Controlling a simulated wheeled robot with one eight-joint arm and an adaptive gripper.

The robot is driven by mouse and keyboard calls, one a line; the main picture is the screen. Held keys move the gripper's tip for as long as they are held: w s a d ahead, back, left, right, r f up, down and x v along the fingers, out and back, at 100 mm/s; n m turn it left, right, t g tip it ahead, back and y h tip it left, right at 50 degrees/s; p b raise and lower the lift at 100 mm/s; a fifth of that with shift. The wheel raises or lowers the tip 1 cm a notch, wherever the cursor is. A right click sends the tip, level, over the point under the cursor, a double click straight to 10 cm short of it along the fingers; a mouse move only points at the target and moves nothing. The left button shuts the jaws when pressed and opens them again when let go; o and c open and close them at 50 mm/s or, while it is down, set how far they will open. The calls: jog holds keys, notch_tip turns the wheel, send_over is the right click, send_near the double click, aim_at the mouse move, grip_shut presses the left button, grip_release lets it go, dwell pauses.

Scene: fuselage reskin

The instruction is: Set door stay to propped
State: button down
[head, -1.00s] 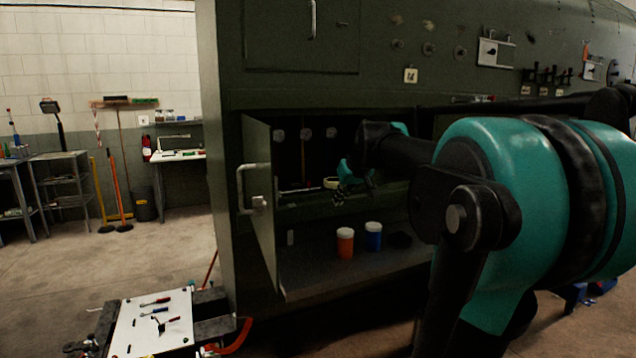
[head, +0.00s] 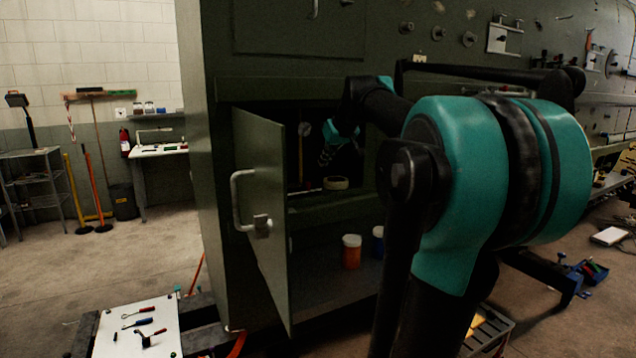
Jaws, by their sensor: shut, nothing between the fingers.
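A dark green door (head: 262,190) stands swung outward at the left side of the compartment opening. It has a grey pull handle (head: 237,200) and a small latch plate (head: 262,226) on its outer face. I cannot make out a door stay; it may be hidden behind the door or in the dark interior. My gripper (head: 325,157) is shut and empty, small and dim at the compartment opening, to the right of the door and apart from its handle. My arm hides the right part of the opening.
An orange jar (head: 351,252) and a partly hidden blue jar (head: 378,241) stand on the compartment floor. A pale roll (head: 336,183) lies on the ledge above. A white board with tools (head: 137,325) is at the lower left. Open floor lies left of the fuselage.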

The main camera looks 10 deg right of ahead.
aim_at(318, 191)
jog(key=x, duration=1)
jog(key=shift+s+d+f, duration=0.1)
jog(key=shift+s+d, duration=0.05)
jog(key=shift+s, duration=0.4)
jog(key=shift+s+d+f, duration=0.1)
jog(key=shift+s, duration=0.4)
jog(key=shift+s+d+f, duration=0.1)
jog(key=shift+s+f, duration=0.05)
jog(key=shift+s, duration=0.3)
jog(key=shift+s+d+f, duration=0.1)
jog(key=shift+s, duration=0.3)
jog(key=shift+s, duration=0.1)
